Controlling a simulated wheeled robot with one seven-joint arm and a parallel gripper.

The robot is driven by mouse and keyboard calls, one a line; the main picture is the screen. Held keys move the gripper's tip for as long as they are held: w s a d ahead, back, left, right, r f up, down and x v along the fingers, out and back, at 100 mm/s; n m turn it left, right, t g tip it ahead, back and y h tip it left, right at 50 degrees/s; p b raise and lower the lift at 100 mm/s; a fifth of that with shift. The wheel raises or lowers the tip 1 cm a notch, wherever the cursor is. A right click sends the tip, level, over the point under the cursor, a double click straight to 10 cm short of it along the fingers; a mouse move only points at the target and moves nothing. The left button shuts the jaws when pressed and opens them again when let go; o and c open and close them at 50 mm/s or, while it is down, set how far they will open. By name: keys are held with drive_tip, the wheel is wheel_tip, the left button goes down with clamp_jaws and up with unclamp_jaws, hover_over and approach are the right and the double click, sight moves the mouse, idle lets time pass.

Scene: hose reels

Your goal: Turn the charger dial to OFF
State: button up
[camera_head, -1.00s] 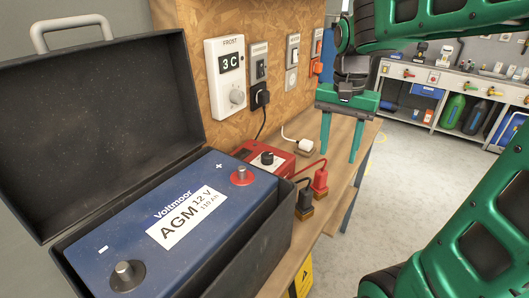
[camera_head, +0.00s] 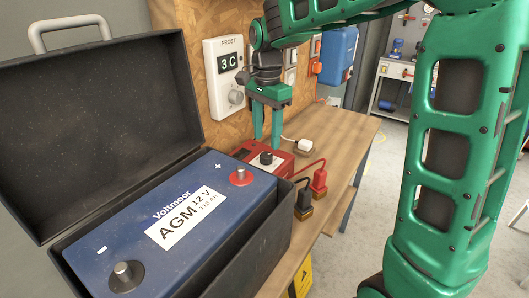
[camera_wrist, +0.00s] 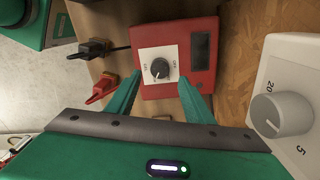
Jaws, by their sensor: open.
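The red charger (camera_head: 277,168) sits on the wooden bench beside the battery box. Its black dial (camera_head: 267,158) is on a white plate on the top face. In the wrist view the dial (camera_wrist: 160,68) points up and slightly left; the labels around it are too small to read surely. My gripper (camera_head: 267,142) is open and points down, with its fingertips above and close to the dial. In the wrist view the green fingers (camera_wrist: 160,95) stand apart at either side below the dial, with nothing between them.
The frost thermostat (camera_head: 224,75) is on the board left of my gripper; its knob shows in the wrist view (camera_wrist: 281,115). Black (camera_head: 304,200) and red (camera_head: 319,182) clamps rest right of the charger. An open battery box (camera_head: 240,255) holds a blue battery (camera_head: 150,220).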

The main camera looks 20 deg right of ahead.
sight(266, 154)
drive_tip(key=shift+f, duration=3.05)
drive_tip(key=c, duration=1.1)
